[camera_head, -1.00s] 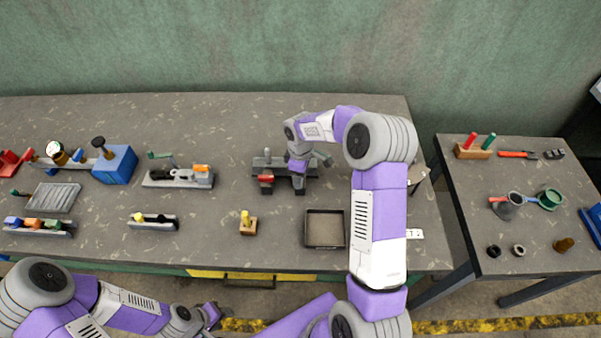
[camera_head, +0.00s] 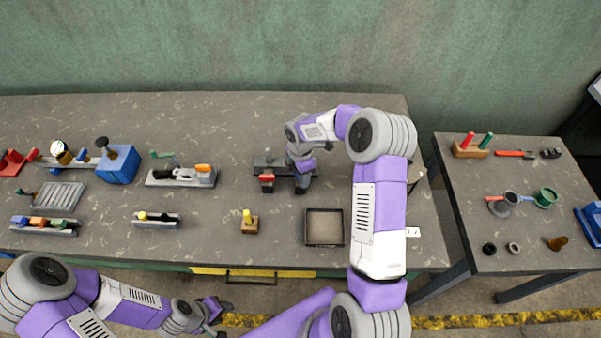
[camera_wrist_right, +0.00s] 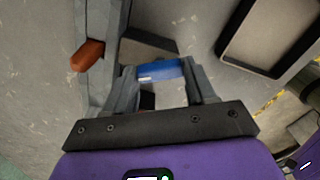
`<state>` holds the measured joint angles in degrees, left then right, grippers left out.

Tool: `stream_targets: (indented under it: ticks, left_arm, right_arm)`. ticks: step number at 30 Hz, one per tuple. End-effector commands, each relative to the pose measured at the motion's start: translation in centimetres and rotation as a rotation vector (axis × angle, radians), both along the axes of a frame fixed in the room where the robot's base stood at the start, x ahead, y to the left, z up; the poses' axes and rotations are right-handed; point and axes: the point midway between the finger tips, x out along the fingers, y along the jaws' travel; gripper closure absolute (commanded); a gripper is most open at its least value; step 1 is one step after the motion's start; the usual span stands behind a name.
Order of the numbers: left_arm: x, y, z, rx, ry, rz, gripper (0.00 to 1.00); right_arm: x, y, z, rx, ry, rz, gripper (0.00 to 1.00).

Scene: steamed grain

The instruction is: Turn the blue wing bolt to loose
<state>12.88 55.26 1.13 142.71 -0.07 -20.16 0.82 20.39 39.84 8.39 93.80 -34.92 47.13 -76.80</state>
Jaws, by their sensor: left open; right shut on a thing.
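The blue wing bolt (camera_wrist_right: 160,72) shows in the right wrist view between the two grey fingers of my right gripper (camera_wrist_right: 164,88), which is shut on it. It lies crosswise between the fingertips. In the head view my right gripper (camera_head: 301,184) points down at the right side of a dark grey fixture (camera_head: 268,162), and hides the bolt there. A red knob (camera_head: 267,178) on the fixture is to the left of the gripper; it also shows in the right wrist view (camera_wrist_right: 87,55). My left gripper (camera_head: 216,309) is open and empty, in front of the table edge.
An open dark tray (camera_head: 324,241) and a wooden block with a yellow peg (camera_head: 249,226) stand in front of the fixture. Several more fixtures fill the table's left part. A side table (camera_head: 530,240) with tools stands right. Table behind the fixture is clear.

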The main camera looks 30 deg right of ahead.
Motion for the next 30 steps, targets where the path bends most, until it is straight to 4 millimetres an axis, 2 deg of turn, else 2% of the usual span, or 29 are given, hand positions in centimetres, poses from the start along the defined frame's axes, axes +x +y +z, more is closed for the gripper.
stream_targets:
  ticks: [18,19,21,24,30]
  left_arm:
    - [0.0,-0.01,0.15,0.0,0.0,0.0,0.57]
    - [0.0,-0.01,0.15,0.0,0.0,0.0,0.57]
    - [0.0,-0.01,0.15,0.0,0.0,0.0,0.57]
    - [0.0,-0.01,0.15,0.0,0.0,0.0,0.57]
    - [0.01,0.0,0.15,0.0,0.0,0.0,0.57]
  right_arm:
    - [0.07,0.06,0.05,0.0,-0.002,0.048,0.75]
    - [0.06,0.06,0.04,0.0,-0.002,0.048,0.42]
    - [0.06,0.06,0.04,0.0,-0.002,0.047,0.31]
    - [0.05,0.05,0.03,0.0,-0.002,0.046,0.19]
    - [0.02,0.03,0.02,0.0,-0.001,0.044,0.19]
